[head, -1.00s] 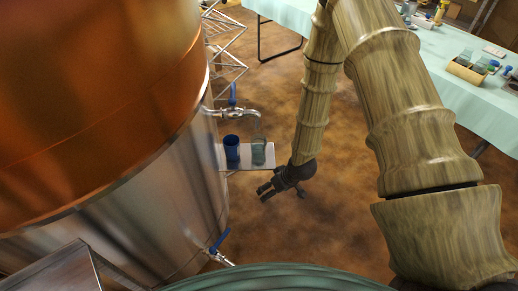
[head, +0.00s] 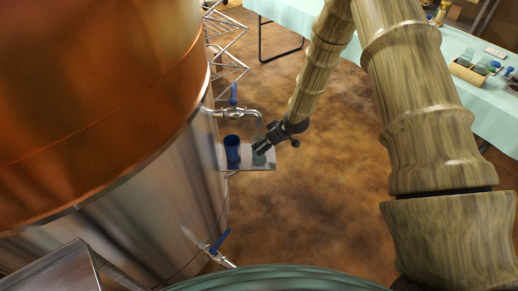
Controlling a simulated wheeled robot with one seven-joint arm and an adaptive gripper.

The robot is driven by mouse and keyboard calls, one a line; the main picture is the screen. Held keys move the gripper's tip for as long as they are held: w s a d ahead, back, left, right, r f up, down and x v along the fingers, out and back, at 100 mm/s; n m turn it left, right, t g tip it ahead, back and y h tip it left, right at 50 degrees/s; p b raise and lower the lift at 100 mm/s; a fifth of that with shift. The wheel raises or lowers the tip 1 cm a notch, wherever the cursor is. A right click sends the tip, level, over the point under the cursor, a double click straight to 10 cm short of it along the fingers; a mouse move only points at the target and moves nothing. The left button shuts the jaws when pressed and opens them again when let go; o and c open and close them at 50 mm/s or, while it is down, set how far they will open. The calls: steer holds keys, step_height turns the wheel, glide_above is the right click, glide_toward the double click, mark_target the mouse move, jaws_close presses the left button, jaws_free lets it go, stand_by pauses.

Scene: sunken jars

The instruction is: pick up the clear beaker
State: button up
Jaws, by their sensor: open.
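The clear beaker (head: 259,159) stands on the small metal shelf (head: 245,167) beside the large vat, below a tap. It is see-through with a faint green tint, and my gripper partly covers it. My gripper (head: 262,149) is over the beaker's upper part in this view, with its dark fingers pointing down and left. I cannot tell whether the fingers touch the beaker or are around its rim. A blue cup (head: 232,148) stands on the same shelf just left of the beaker.
A tap with a blue handle (head: 234,112) juts out above the shelf, close to my gripper. The large copper and steel vat (head: 150,215) fills the left. A lower tap (head: 219,250) sticks out near the bottom. Open brown floor lies right of the shelf.

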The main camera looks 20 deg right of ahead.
steer(key=shift+a+p+x, duration=0.2)
steer(key=shift+x, duration=0.85)
steer(key=shift+a+p+x, duration=0.2)
steer(key=shift+x, duration=0.9)
steer(key=shift+w+a+f, duration=0.15)
steer(key=shift+f, duration=0.3)
steer(key=c, duration=1.2)
